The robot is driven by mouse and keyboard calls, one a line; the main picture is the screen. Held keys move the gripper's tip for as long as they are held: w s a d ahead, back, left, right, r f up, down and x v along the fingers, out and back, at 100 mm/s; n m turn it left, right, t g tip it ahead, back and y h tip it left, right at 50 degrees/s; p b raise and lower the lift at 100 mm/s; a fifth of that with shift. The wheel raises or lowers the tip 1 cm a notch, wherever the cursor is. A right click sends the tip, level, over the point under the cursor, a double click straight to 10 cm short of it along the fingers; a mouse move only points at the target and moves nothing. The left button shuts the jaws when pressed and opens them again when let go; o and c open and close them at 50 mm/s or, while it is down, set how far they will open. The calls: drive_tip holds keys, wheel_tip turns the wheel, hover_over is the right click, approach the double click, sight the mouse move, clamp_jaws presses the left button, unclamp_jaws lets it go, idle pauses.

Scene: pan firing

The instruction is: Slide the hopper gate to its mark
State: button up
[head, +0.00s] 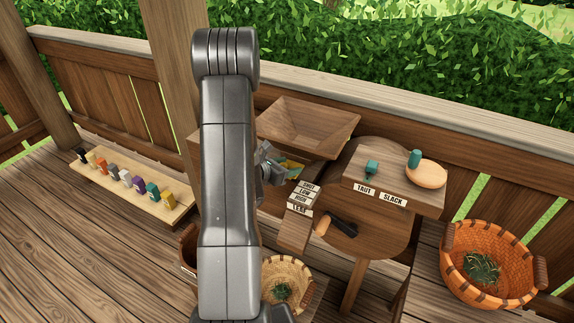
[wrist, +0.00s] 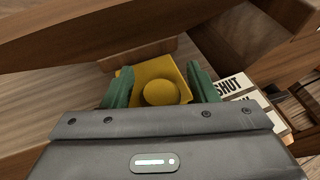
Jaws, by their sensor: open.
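The wooden hopper (head: 300,125) stands on the mill beyond my arm. Its yellow gate, a square plate (wrist: 130,75) with a round knob (wrist: 161,93), sits below the hopper. My gripper (wrist: 161,84) is open, with one green finger on each side of the knob and a visible gap at both sides. In the head view my gripper (head: 283,170) is at the gate, partly hidden by my arm. The SHUT label (wrist: 231,84) is right of the gripper in the wrist view. The gate's exact mark cannot be told.
A board labelled TAUT and SLACK (head: 393,185) holds teal pegs and a round wooden piece. A dark-headed tool (head: 340,226) lies on the round table. Baskets stand at right (head: 490,265) and below (head: 288,272). Several coloured pieces stand on a plank (head: 130,190) at left.

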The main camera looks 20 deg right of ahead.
drive_tip(key=shift+c, duration=0.4)
clamp_jaws()
drive_tip(key=shift+w+d+f+b, duration=0.1)
drive_tip(key=shift+b, duration=0.3)
drive_tip(key=shift+w+d+b, duration=0.15)
drive_tip(key=shift+d+b, duration=0.05)
drive_tip(key=shift+b, duration=0.5)
drive_tip(key=shift+r, duration=0.25)
drive_tip(key=shift+o, duration=0.4)
unclamp_jaws()
drive_tip(key=shift+w+d+f, duration=0.1)
drive_tip(key=shift+w, duration=0.05)
